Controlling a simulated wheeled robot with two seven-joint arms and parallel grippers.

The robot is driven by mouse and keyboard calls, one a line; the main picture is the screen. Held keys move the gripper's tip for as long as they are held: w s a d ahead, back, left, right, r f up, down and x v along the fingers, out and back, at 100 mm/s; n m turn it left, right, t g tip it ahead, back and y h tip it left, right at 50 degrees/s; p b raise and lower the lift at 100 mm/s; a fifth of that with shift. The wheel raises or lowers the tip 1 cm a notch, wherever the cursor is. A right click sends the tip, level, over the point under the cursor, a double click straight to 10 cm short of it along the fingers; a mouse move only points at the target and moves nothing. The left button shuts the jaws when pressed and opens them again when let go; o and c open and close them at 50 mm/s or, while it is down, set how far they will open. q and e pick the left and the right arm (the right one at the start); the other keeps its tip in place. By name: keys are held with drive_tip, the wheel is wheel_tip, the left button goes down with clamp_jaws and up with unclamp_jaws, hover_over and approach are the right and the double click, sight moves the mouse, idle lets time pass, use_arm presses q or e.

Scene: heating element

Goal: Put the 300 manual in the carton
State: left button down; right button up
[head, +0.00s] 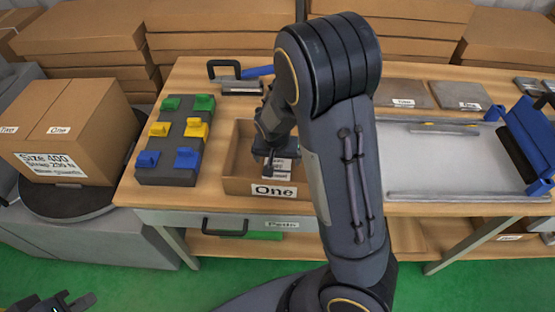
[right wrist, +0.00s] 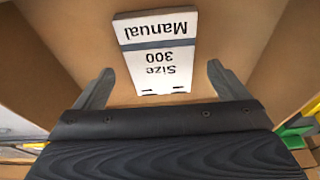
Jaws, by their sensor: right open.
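The 300 manual (right wrist: 157,57), a white booklet with a grey band reading "Size 300 Manual", lies in an open brown box labelled "One" (head: 231,186). In the head view the manual (head: 284,168) shows partly behind my right gripper (head: 268,168). My right gripper (right wrist: 160,70) is open, its fingers spread on either side of the manual without visible contact. A brown carton (head: 66,134) marked "Size 400" sits on a round dark stand at the left, and its top looks closed. My left gripper (head: 62,302) is at the bottom left edge, partly cut off, away from everything.
A dark tray with green, yellow and blue pieces (head: 168,172) stands left of the open box. Flat cardboard stacks (head: 220,45) line the back. My right arm hides the table's middle.

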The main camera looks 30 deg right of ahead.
drive_tip(key=p+v, duration=0.1)
drive_tip(key=v, duration=0.9)
drive_tip(key=s+a+r+n+t+y, duration=0.1)
drive_tip(key=s+r+n+y, duration=0.1)
drive_tip(key=s, duration=0.4)
drive_tip(key=s+a+r+n+t+y, duration=0.1)
drive_tip(key=s+a+r, duration=0.1)
drive_tip(key=s, duration=0.5)
drive_tip(key=s+a+r+n+t+y, duration=0.1)
drive_tip(key=s+a+r+n+y, duration=0.1)
drive_tip(key=s+r, duration=0.2)
drive_tip(key=s, duration=0.2)
drive_tip(key=shift+s+r+n+y, duration=0.25)
drive_tip(key=shift+n+y, duration=0.05)
